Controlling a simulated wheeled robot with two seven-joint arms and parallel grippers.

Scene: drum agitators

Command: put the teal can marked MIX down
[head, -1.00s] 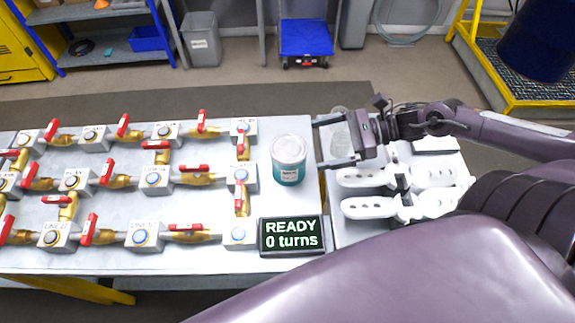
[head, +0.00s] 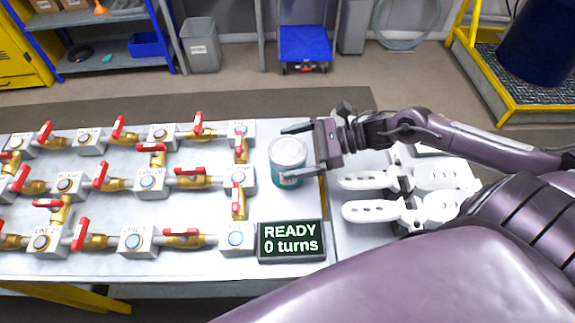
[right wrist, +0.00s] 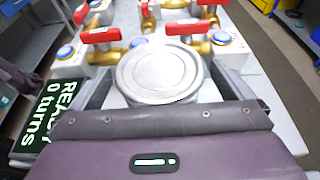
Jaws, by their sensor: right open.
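The teal can (head: 287,160) with a pale lid stands upright on the white table, right of the pipe-and-valve rig. My right gripper (head: 290,152) is open, its two fingers reaching in from the right on either side of the can. In the right wrist view the can's round metal lid (right wrist: 159,72) lies between the open fingers, with a finger on each side. I cannot tell whether the fingers touch the can. The marking on the can is too small to read. My left gripper is not in view.
The display (head: 291,240) reads "READY 0 turns" and stands just in front of the can. Brass valves with red handles (head: 188,171) fill the table to the left. White perforated parts (head: 378,211) lie to the right. A little bare table surrounds the can.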

